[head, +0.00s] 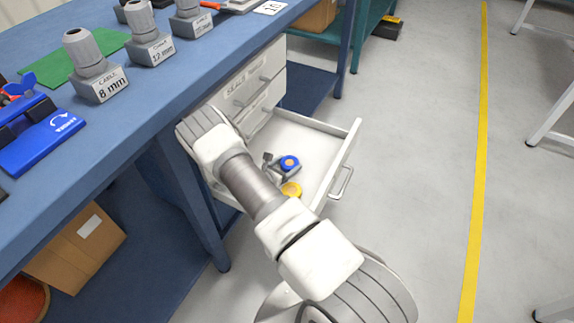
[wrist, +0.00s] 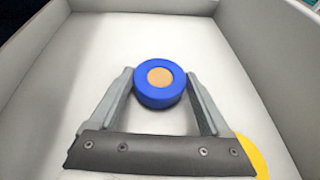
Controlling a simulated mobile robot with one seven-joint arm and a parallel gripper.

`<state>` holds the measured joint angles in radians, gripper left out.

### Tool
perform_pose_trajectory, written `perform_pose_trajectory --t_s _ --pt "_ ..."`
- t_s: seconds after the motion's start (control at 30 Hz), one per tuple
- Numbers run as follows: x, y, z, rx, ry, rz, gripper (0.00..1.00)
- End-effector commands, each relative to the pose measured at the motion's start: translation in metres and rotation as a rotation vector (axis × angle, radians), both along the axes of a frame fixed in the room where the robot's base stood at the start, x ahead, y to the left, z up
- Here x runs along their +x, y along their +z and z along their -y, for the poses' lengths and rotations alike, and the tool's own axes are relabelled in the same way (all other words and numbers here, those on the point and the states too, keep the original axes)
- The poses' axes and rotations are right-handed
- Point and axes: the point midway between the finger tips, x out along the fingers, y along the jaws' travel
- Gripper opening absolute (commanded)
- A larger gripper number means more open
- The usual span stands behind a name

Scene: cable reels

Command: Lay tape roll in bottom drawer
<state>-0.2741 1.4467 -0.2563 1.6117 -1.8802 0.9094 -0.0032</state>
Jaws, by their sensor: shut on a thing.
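The blue tape roll (head: 289,163) with a tan core is inside the open bottom drawer (head: 350,142). My gripper (head: 279,167) reaches down into this drawer. In the wrist view the tape roll (wrist: 149,91) sits between the two fingertips of my gripper (wrist: 160,88), which is shut on it. The roll's round face points up toward the wrist camera. The white drawer floor (wrist: 95,50) is below it; I cannot tell whether the roll touches it. My arm hides the drawer's near left part.
A yellow round thing (head: 291,190) lies in the drawer beside my gripper; its edge shows in the wrist view (wrist: 252,158). Closed drawers (head: 252,87) are above, under the blue workbench (head: 185,85). Drawer walls surround the gripper. Floor to the right is clear.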

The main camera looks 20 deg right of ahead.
Motion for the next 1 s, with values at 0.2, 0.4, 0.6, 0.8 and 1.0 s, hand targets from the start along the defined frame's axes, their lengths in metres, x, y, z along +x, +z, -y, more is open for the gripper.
perform_pose_trajectory --t_s 0.2,0.4,0.6,0.8,1.0 --pt "0.0 -0.003 0.0 0.0 0.0 0.0 1.0" --pt "0.0 -0.002 0.0 0.0 0.0 0.0 1.0" --pt "-0.005 0.008 -0.01 0.0 0.003 -0.001 1.0" --pt "-0.026 0.026 -0.044 0.0 0.005 -0.002 1.0" --pt "-0.046 0.04 -0.075 -0.001 0.004 -0.001 1.0"
